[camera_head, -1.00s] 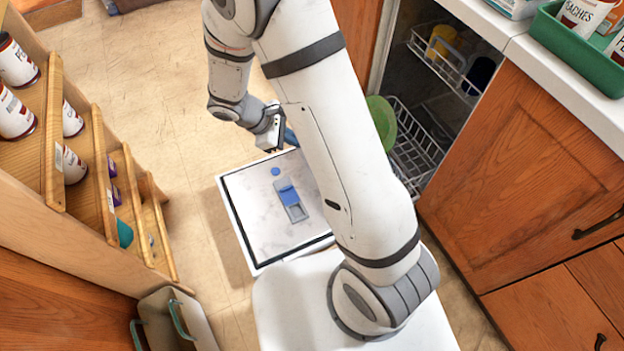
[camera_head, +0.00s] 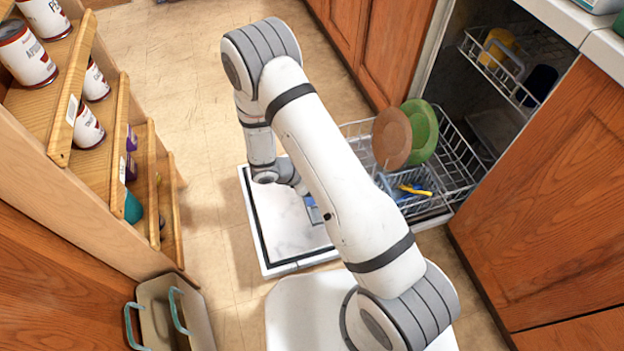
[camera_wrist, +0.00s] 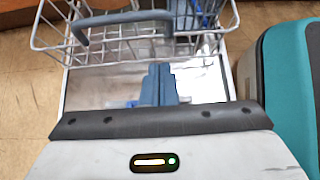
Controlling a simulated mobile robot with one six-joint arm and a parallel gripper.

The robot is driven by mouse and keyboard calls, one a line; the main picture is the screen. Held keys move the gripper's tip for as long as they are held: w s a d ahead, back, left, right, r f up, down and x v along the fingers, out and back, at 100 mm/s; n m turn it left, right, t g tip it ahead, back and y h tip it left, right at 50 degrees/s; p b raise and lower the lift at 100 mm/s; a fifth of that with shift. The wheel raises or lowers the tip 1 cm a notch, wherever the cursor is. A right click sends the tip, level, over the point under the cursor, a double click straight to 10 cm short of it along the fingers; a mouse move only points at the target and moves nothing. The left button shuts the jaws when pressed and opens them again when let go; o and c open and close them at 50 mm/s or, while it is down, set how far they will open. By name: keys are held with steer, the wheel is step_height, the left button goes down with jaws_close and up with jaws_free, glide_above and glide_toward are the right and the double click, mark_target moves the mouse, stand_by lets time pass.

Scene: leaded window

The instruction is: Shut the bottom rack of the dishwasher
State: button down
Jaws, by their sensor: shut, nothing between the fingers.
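The bottom rack (camera_head: 455,160) is a wire rack pulled out of the dishwasher over its lowered door (camera_head: 262,225). It holds a green plate (camera_head: 423,132), a brown plate (camera_head: 391,138) and blue and yellow items near its front. In the wrist view the rack (camera_wrist: 215,45) lies beyond my fingers, with a blue-grey handle bar (camera_wrist: 122,19) along its near side. My gripper (camera_wrist: 157,72) is shut and empty, and its tips appear just below the handle in the picture. I cannot tell whether they touch the rack.
The upper rack (camera_head: 500,70) sits inside the dishwasher with a yellow cup. A wooden shelf with cans (camera_head: 85,125) stands left, and a bin with teal handles (camera_head: 175,320) at lower left. A teal-and-grey object (camera_wrist: 285,90) is at right in the wrist view. Floor is clear beyond the door.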

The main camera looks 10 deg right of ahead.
steer(key=w+d+f+b, duration=0.1)
steer(key=d, duration=0.5)
steer(key=shift+d+f+b, duration=0.2)
steer(key=shift+d+b, duration=0.05)
steer(key=shift+b, duration=0.15)
steer(key=shift+w, duration=0.1)
